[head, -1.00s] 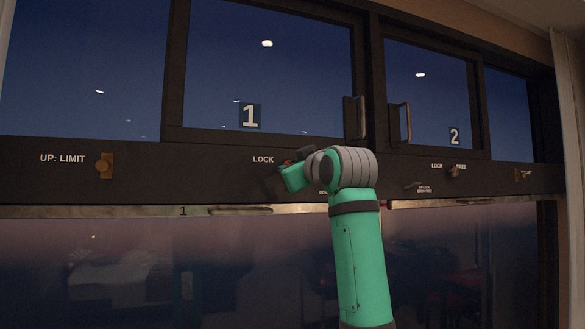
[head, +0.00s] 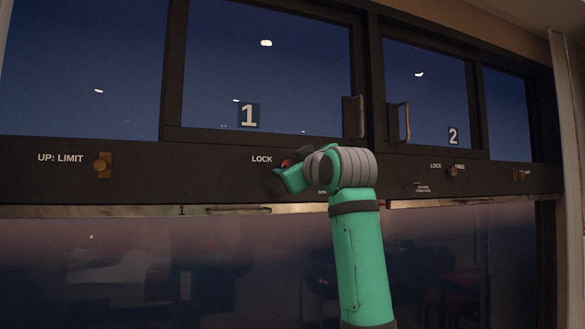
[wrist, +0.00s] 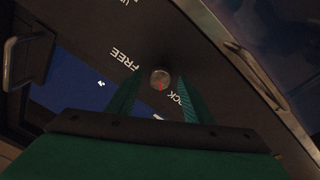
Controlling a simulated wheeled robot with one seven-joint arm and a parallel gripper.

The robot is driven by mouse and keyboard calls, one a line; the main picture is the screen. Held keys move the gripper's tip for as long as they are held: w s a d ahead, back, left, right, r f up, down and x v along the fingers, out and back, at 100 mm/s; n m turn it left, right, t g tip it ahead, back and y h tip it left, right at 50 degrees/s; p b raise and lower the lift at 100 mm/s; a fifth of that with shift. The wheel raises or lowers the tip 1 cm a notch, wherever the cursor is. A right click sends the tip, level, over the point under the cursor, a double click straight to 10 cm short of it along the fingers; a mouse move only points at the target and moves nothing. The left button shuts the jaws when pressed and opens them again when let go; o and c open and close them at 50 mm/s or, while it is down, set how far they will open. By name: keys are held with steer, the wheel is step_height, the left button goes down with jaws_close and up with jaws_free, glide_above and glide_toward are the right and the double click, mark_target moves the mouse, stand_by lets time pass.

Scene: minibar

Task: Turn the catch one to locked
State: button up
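Catch one (head: 287,163) is a small round knob on the dark rail under window 1, right of the word LOCK. In the head view my arm hides most of it and its right-hand label. In the wrist view its round metal face (wrist: 160,79) shows a small red mark at the edge nearest my gripper, between the words FREE and LOCK. My gripper (wrist: 160,77) is open, one finger on each side of the knob, with a gap visible on both sides. A finger covers part of LOCK. I cannot tell whether the fingertips reach past the knob's face.
Catch two (head: 452,170) is on the rail at the right, between LOCK and FREE. A brass limit piece (head: 103,165) is at the left. Two window handles (head: 354,118) (head: 400,122) stick out above the rail. A metal strip with a pull (head: 238,210) runs below.

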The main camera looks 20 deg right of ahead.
steer(key=shift+s, duration=0.15)
steer(key=s+f, duration=0.1)
steer(key=s, duration=0.9)
steer(key=shift+s+d, duration=0.2)
steer(key=shift+s, duration=0.1)
